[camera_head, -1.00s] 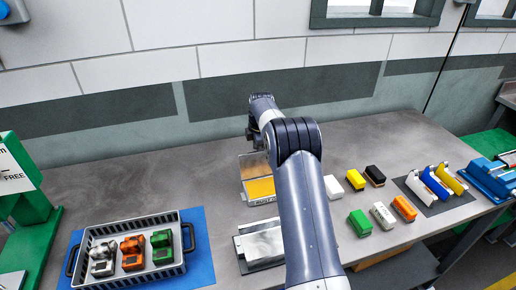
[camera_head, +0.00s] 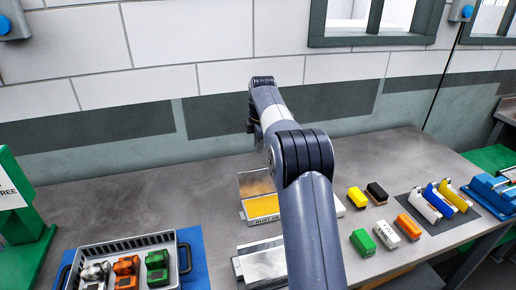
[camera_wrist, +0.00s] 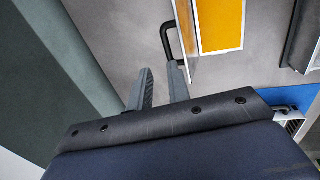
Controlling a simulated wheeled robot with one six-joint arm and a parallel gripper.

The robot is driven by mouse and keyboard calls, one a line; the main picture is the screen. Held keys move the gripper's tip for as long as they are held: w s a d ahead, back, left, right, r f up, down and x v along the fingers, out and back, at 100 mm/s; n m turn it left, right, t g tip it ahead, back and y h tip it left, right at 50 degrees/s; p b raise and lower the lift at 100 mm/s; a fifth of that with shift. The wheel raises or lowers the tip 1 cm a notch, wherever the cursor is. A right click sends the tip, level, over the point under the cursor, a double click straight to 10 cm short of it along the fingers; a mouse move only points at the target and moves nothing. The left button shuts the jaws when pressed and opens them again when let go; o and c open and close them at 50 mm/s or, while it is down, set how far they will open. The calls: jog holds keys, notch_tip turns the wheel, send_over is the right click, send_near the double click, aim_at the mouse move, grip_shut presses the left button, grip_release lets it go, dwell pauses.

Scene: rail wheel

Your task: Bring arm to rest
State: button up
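My arm reaches from the bottom of the head view up over the middle of the workbench (camera_head: 110,205). My gripper (camera_wrist: 160,80) shows in the wrist view with its two fingers spread a little apart and nothing between them. In that view its fingertips are left of a tray with a yellow panel (camera_wrist: 221,25) and a dark handle. In the head view this yellow tray (camera_head: 262,206) lies left of my arm, and the gripper's fingers are hidden behind the arm.
A grey basket (camera_head: 130,243) with several toy vehicles stands on a blue mat at the left. A silver tray (camera_head: 262,262) lies near my arm. The wall (camera_head: 90,125) runs behind the bench.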

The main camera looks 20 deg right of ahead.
jog(key=shift+w+f+p, duration=0.2)
jog(key=shift+w+f, duration=0.05)
jog(key=shift+f, duration=0.9)
jog(key=shift+w+f+p, duration=0.15)
jog(key=shift+w+f, duration=0.1)
jog(key=shift+f, duration=0.95)
jog(key=shift+w+f+p, duration=0.2)
jog(key=shift+w+f, duration=0.05)
jog(key=shift+f, duration=0.9)
